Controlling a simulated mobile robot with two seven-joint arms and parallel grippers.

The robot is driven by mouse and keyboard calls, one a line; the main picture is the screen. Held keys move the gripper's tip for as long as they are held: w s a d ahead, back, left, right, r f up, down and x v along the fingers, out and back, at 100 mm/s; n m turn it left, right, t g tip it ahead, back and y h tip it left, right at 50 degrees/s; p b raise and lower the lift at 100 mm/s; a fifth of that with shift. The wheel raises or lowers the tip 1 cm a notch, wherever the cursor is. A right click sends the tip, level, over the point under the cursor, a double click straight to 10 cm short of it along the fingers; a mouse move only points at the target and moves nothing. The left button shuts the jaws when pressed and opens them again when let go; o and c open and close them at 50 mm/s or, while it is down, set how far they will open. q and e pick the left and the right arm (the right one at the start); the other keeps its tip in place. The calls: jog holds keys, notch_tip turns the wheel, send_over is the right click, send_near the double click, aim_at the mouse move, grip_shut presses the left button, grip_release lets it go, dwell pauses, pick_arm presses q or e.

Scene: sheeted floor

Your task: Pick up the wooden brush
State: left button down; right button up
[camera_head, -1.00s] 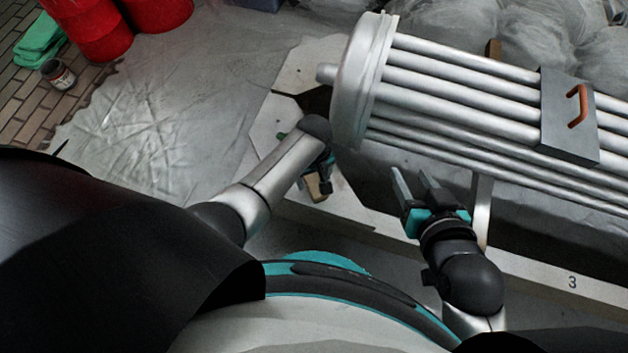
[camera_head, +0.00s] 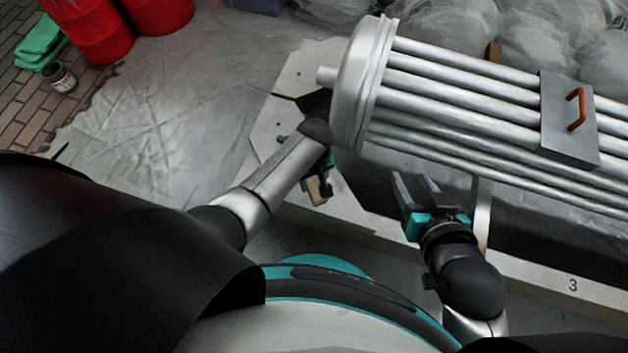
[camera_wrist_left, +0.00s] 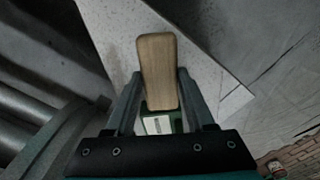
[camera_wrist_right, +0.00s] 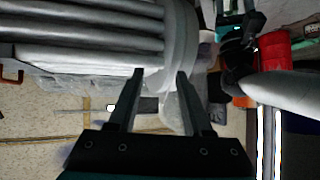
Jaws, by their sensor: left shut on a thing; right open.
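The wooden brush (camera_wrist_left: 158,72) is a light brown block with rounded corners, seen between the fingers in the left wrist view. My left gripper (camera_wrist_left: 160,90) is shut on it. In the head view a small part of the brush (camera_head: 318,190) shows below my left gripper (camera_head: 322,178), beside the white stand; the left forearm hides some of the gripper. A green and white part shows under the wood in the left wrist view. My right gripper (camera_head: 415,188) is open and empty, in front of the metal tubes; it also shows in the right wrist view (camera_wrist_right: 158,75).
A large metal tube bundle (camera_head: 450,85) with an orange-handled grey block (camera_head: 568,120) lies across the right on a white stand (camera_head: 530,275). Red drums (camera_head: 90,25), a small can (camera_head: 60,77) and green cloth (camera_head: 40,40) stand at far left. The sheeted floor (camera_head: 165,120) is clear.

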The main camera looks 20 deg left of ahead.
aim_at(314, 183)
pick_arm(q)
jog(key=shift+r, duration=0.15)
pick_arm(e)
jog(key=shift+d, duration=0.15)
